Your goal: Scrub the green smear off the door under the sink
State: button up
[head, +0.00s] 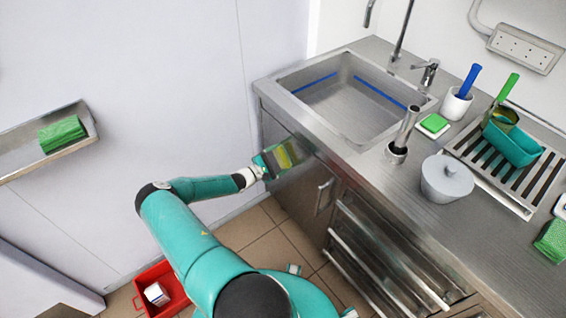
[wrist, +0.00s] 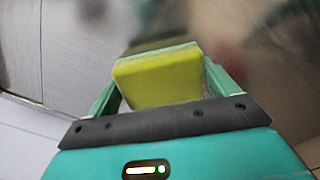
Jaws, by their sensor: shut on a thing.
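My gripper (head: 268,161) is shut on a yellow sponge (wrist: 158,80) with a paler green layer on its far side. The sponge (head: 284,156) is held up against or very close to the steel door under the sink (head: 299,195); I cannot tell if it touches. In the wrist view the two green fingers grip the sponge from both sides. A dark olive band lies just beyond the sponge on the door; I cannot tell whether it is smear or reflection. No separate green smear shows clearly, and the sponge and gripper hide part of the door.
The sink (head: 345,100) is above the door, with its counter edge over my gripper. Door handle (head: 325,195) and drawer rails (head: 385,255) stick out to the right. A red crate (head: 176,291) stands on the floor at lower left. A wall shelf (head: 85,143) holds a green block.

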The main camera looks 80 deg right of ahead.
jog(key=shift+w+d, duration=0.5)
jog(key=shift+w, duration=0.15)
jog(key=shift+a, duration=0.1)
jog(key=shift+v, duration=2.95)
jog(key=shift+w+f, duration=0.1)
jog(key=shift+v, duration=1.45)
